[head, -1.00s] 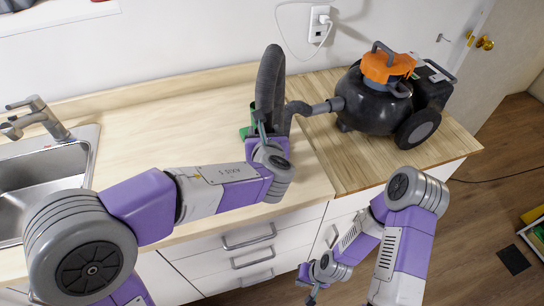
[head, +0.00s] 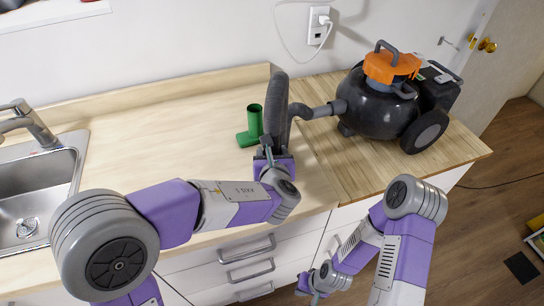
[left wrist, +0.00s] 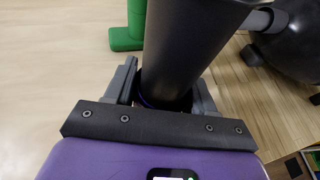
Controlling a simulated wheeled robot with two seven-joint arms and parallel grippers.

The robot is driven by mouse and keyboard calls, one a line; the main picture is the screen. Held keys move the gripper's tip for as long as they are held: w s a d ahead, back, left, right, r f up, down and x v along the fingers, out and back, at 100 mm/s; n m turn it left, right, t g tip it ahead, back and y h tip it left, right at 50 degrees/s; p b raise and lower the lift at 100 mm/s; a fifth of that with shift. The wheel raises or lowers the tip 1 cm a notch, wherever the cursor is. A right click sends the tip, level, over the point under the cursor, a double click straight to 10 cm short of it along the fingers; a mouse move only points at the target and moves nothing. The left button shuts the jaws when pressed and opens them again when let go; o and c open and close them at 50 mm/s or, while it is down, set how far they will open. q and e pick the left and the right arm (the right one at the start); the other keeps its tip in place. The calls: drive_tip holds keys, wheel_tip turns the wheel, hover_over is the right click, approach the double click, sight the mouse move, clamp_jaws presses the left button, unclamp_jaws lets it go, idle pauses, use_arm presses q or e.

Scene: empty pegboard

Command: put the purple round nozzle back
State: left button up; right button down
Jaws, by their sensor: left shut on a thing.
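My left gripper (head: 267,152) is over the counter, shut on a dark vacuum hose end (head: 276,105). In the left wrist view the left gripper (left wrist: 165,88) has one finger on each side of this thick black tube (left wrist: 190,40). A thin purple edge (left wrist: 150,101) shows low on the tube between the fingers; the rest of any purple nozzle there is hidden. A green nozzle (head: 254,124) stands on the counter just left of the hose, apart from it. My right gripper (head: 318,294) hangs low in front of the drawers, its fingertips unclear.
The vacuum (head: 377,105), black with an orange top, stands on the right of the counter, joined to the hose. A sink (head: 62,165) with a tap is at the left. The counter (head: 165,125) between sink and green nozzle is clear.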

use_arm(q)
drive_tip(key=shift+r, duration=0.1)
drive_tip(key=shift+f, duration=0.2)
drive_tip(key=o, duration=1.1)
drive_tip(key=shift+o, duration=0.2)
